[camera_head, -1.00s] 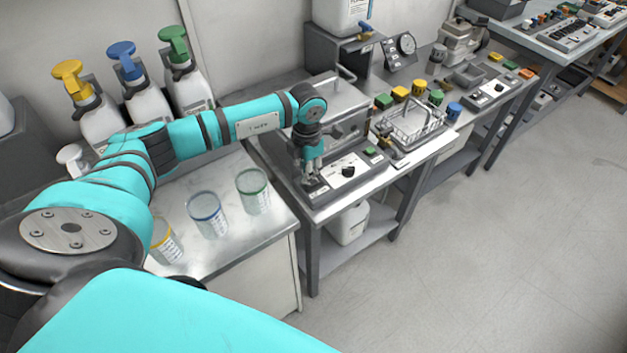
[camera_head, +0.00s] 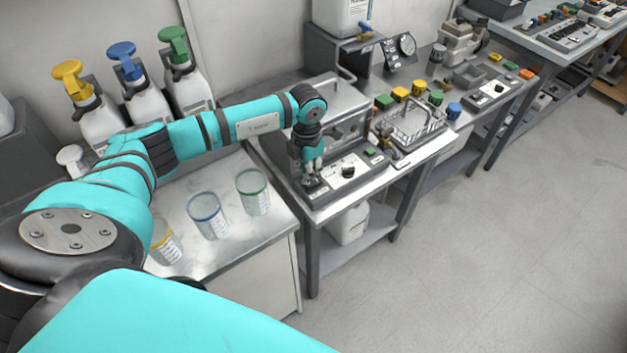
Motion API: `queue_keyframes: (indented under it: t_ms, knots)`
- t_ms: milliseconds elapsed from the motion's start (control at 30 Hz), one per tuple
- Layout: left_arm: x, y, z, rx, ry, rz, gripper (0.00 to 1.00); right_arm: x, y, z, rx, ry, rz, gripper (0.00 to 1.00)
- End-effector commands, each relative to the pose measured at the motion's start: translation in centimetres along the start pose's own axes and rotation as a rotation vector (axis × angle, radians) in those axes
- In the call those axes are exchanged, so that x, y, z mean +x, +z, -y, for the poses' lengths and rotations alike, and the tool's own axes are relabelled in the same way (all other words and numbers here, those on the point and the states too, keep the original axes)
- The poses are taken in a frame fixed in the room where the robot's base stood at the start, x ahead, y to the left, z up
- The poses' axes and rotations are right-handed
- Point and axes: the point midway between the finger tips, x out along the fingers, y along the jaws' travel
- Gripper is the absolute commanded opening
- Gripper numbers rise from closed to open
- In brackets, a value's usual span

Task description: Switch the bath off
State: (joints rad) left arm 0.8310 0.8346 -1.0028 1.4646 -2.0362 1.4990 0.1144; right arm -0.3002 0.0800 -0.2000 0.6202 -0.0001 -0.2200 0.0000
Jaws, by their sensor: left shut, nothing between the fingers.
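The bath (camera_head: 345,98) is a grey metal box with a lid and handle on the bench. Its control panel (camera_head: 333,186) runs along its front edge, with a black knob (camera_head: 348,171) on a white plate and a green button (camera_head: 370,152) to the right. My left gripper (camera_head: 312,184) points down at the left end of the panel, its fingers shut and empty. It covers whatever lies under its tips, and I cannot tell whether they touch the panel. My right gripper is not in view.
A wire basket (camera_head: 412,124) stands right of the bath. Cups with yellow, blue (camera_head: 208,215) and green (camera_head: 253,192) rims stand on the left counter. Pump bottles (camera_head: 148,98) stand behind my left arm. A white canister (camera_head: 349,224) sits on the lower shelf. The floor at right is clear.

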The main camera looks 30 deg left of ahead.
Motion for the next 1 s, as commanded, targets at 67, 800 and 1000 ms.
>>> queue_keyframes:
  t_ms: [67, 800, 1000]
  knots:
    - [0.1, 0.0, 0.0, 0.0, 0.0, 0.0, 0.0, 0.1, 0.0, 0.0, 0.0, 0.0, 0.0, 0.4]
    - [1.2, 0.0, 0.0, 0.0, 0.0, 0.0, 0.0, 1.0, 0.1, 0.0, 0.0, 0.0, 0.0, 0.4]
    - [1.5, 0.0, 0.0, 0.0, 0.0, 0.0, 0.0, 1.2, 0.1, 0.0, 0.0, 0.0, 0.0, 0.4]
